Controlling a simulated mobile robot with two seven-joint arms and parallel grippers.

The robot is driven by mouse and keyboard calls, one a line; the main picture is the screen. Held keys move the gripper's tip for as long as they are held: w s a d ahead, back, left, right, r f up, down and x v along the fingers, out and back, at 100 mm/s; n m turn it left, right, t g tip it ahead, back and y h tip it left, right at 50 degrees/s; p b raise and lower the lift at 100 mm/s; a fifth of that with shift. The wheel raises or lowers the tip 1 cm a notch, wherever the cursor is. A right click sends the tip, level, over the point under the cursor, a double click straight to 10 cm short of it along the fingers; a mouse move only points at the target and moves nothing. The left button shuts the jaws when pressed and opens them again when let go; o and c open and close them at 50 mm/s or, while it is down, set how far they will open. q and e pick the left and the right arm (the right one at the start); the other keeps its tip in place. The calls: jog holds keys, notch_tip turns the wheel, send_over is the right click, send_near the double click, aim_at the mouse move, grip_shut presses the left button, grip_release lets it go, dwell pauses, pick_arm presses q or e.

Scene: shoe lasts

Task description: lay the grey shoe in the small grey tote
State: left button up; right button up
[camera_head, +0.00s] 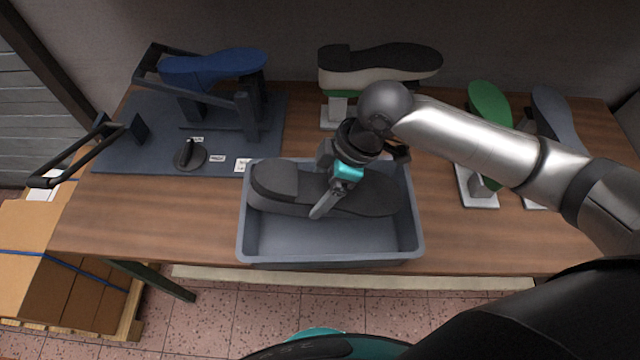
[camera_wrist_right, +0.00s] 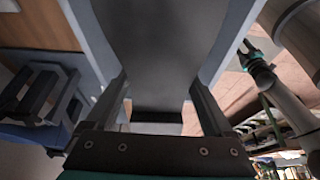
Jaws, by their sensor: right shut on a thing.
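The grey shoe (camera_head: 277,199) is sole up, with a dark heel and sole, over the back half of the small grey tote (camera_head: 330,258). It lies lengthwise along the tote. I cannot tell whether it touches the tote's floor. My right gripper (camera_head: 328,203) is shut on the shoe around its middle, coming from above. In the right wrist view the shoe (camera_wrist_right: 160,60) runs between the two fingers (camera_wrist_right: 160,105).
A blue shoe (camera_head: 213,68) sits on a dark stand at the back left. A white shoe with dark sole (camera_head: 380,68), a green one (camera_head: 490,103) and a grey-blue one (camera_head: 556,118) stand on supports behind and right. The table (camera_head: 470,240) is bare right of the tote.

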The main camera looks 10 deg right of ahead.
jog(key=o, duration=1.5)
jog(key=shift+r, duration=0.1)
jog(key=p+v, duration=0.1)
jog(key=v, duration=1.4)
jog(key=shift+d+p, duration=0.15)
jog(key=shift+p, duration=0.2)
